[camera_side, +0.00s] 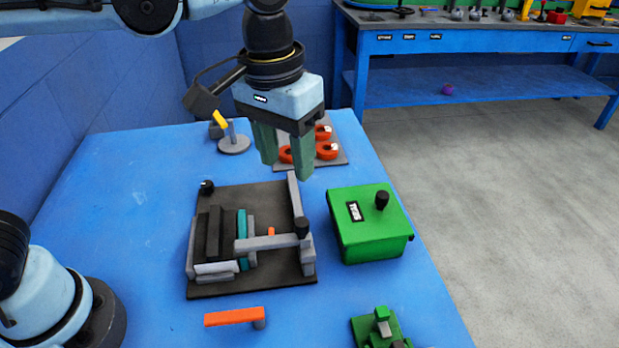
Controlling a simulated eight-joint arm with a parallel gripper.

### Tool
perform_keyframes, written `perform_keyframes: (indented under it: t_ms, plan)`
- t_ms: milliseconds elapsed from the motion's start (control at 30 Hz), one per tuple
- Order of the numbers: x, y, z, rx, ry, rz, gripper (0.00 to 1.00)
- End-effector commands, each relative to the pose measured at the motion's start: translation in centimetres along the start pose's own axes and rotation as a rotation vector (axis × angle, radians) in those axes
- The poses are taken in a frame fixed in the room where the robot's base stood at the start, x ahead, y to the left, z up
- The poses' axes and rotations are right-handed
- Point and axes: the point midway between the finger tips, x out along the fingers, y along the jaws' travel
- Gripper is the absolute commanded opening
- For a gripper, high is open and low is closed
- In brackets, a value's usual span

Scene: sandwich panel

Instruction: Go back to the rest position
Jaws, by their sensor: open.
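My gripper (284,158) hangs over the blue table, above and behind the black fixture board. Its two green fingers point down and stand apart, with nothing visible between them. The fixture board (205,291) carries a stack of upright slabs (225,235) in black, grey and teal, with a grey clamp arm (262,243) across the front right. A small orange piece (273,231) shows near the clamp. The fingers partly hide a grey plate (342,150) with several orange rings (327,151) behind them.
A green box (368,228) with a black knob stands right of the board. An orange-topped bar (232,317) and a small green fixture (379,330) are near the front. A grey round stand (234,144) is at the back. A blue workbench (470,45) stands behind.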

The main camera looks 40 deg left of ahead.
Motion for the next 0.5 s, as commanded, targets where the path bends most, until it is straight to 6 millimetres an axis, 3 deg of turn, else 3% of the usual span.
perform_keyframes:
  t_ms: [300,500]
  plan:
    - [2.3,-10.7,0.8,-0.008,0.295,0.047,0.50]
    - [4.3,-15.6,2.2,0.000,0.466,0.005,0.50]
